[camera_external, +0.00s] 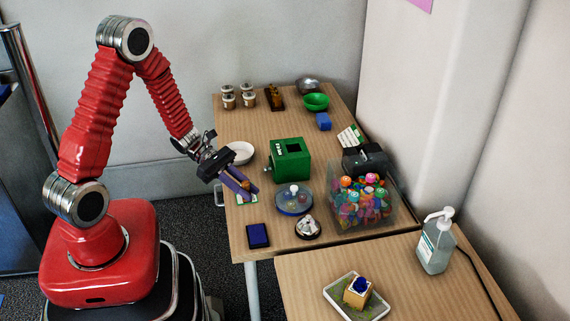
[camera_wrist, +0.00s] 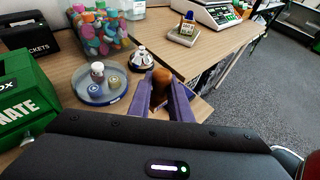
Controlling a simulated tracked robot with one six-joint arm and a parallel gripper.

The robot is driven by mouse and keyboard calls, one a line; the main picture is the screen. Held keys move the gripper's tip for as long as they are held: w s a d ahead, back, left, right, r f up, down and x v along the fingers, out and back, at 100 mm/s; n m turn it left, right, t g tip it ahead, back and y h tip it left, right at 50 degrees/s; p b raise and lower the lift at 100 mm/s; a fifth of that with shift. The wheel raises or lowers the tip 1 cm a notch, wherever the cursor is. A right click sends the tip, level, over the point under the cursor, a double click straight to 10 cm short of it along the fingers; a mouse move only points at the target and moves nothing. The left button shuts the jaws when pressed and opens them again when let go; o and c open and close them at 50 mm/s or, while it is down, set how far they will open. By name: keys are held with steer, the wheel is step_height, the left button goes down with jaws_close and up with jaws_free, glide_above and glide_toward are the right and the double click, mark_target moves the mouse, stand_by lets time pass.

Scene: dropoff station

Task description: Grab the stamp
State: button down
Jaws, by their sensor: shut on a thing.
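The stamp's brown rounded wooden handle (camera_wrist: 161,77) shows between the purple fingers in the wrist view. My gripper (camera_wrist: 165,95) is shut on it. In the external view my gripper (camera_external: 242,184) is over the left edge of the wooden table, left of the green donation box, with a bit of the stamp (camera_external: 245,184) between its fingers. The stamp's lower end is hidden by the fingers. A dark blue ink pad (camera_external: 258,235) lies on the table below the gripper in the external view.
Near the gripper stand the green box (camera_external: 291,161), a round blue dish (camera_external: 294,203) and a bell (camera_external: 307,227). A clear tub of colourful items (camera_external: 362,207) is further right. A second table holds a tray (camera_external: 337,293) and a pump bottle (camera_external: 435,243).

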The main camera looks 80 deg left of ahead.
steer(key=shift+r, duration=1)
